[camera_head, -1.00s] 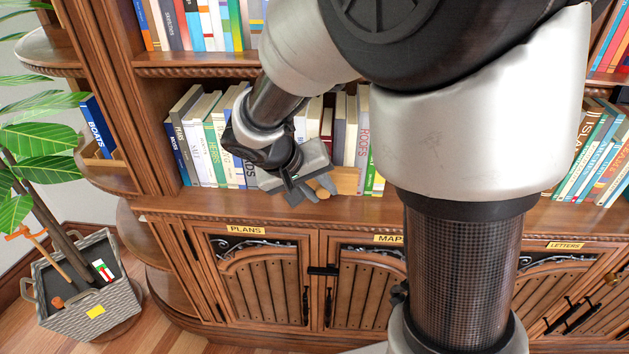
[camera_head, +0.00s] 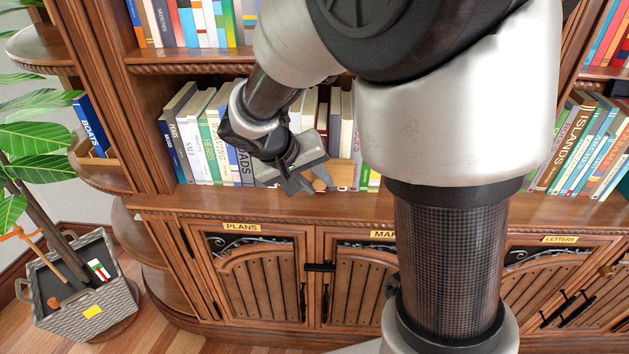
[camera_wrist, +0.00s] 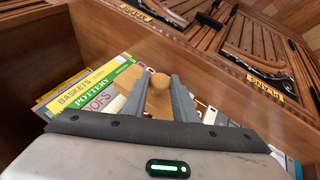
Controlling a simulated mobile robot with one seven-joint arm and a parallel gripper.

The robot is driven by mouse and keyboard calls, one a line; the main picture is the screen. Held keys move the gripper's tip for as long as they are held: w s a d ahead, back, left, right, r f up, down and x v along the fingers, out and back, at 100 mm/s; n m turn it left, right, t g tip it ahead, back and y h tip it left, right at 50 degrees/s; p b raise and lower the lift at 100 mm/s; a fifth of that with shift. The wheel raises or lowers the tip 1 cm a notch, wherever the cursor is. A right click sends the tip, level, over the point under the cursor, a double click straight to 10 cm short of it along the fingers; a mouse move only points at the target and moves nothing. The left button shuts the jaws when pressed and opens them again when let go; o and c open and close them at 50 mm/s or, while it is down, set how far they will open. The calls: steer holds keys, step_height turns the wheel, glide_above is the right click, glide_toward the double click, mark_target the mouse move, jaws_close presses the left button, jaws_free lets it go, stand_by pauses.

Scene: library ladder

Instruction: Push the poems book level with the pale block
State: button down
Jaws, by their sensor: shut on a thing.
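The pale block (camera_head: 343,175) is a tan wooden piece low among the books on the middle shelf, partly behind my gripper (camera_head: 316,183). In the wrist view the pale block (camera_wrist: 131,77) has a round knob, and my gripper (camera_wrist: 161,77) is shut on that knob with one finger on each side. Books titled Baskets, Pottery (camera_wrist: 95,92) and Roofs (camera_wrist: 99,104) stand beside the block. I cannot make out the poems book; no readable spine shows that title, and my wrist and gripper hide several spines.
Books (camera_head: 200,135) fill the shelf left of my gripper. The shelf's front ledge (camera_head: 350,200) runs below it, above cabinet doors (camera_head: 255,280) with labels. A basket planter (camera_head: 82,300) with a leafy plant stands at the left. My own arm covers the right middle.

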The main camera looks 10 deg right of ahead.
steer(key=shift+w+d, duration=0.3)
steer(key=shift+w, duration=0.5)
steer(key=shift+s+a+b, duration=0.2)
steer(key=shift+s+b, duration=0.15)
steer(key=shift+s, duration=0.15)
steer(key=shift+s+a+b, duration=0.15)
steer(key=shift+s+b, duration=0.2)
steer(key=shift+s, duration=0.15)
steer(key=shift+s+a+b, duration=0.25)
steer(key=shift+s, duration=0.5)
steer(key=shift+s+a+b, duration=0.25)
steer(key=shift+s+b, duration=0.05)
steer(key=shift+s, duration=0.5)
steer(key=shift+s+a+b, duration=0.25)
steer(key=shift+s, duration=0.5)
steer(key=shift+f, duration=0.1)
